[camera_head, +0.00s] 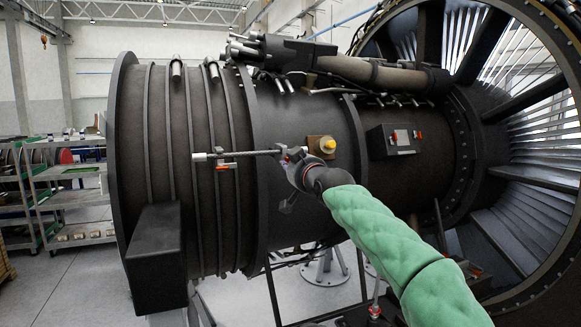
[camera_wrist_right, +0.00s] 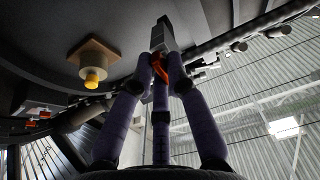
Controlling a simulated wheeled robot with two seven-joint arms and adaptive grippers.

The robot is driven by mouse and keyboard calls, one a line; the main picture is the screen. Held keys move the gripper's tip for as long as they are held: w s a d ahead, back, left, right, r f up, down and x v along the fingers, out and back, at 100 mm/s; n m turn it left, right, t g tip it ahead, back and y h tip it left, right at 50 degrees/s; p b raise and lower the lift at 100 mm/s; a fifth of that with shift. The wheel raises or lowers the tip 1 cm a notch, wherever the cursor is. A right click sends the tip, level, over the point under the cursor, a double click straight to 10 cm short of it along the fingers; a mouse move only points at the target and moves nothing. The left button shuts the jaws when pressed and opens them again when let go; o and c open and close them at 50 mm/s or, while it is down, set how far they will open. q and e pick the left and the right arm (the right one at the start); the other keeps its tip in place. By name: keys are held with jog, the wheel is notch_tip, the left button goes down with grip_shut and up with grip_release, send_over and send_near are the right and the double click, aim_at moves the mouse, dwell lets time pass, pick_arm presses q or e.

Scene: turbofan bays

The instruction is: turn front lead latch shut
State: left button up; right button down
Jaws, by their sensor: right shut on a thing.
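My right gripper (camera_head: 289,165), on the green-sleeved arm, is at the right end of a silver rod (camera_head: 240,154) on the engine's side. In the wrist view, its purple fingers (camera_wrist_right: 159,72) close together around a small orange lever (camera_wrist_right: 157,64), which looks like the latch. A grey block (camera_wrist_right: 161,36) sits just beyond the fingertips. In the head view my gripper mostly hides this spot. A second orange lever (camera_head: 228,166) hangs below the rod, apart from the gripper. My left gripper is not in view.
A yellow-capped tan block (camera_head: 327,145) sits close to the gripper's right; it also shows in the wrist view (camera_wrist_right: 93,78). A dark box (camera_head: 394,140) with red parts is farther right. A black box (camera_head: 155,255) juts out at lower left. Shelving (camera_head: 70,185) stands behind.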

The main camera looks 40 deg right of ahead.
jog(key=shift+f, duration=0.1)
dwell(0.3)
jog(key=c, duration=1.2)
grip_release()
jog(key=shift+s, duration=0.1)
jog(key=v, duration=1.1)
jog(key=shift+s+a, duration=0.15)
jog(key=shift+s, duration=0.2)
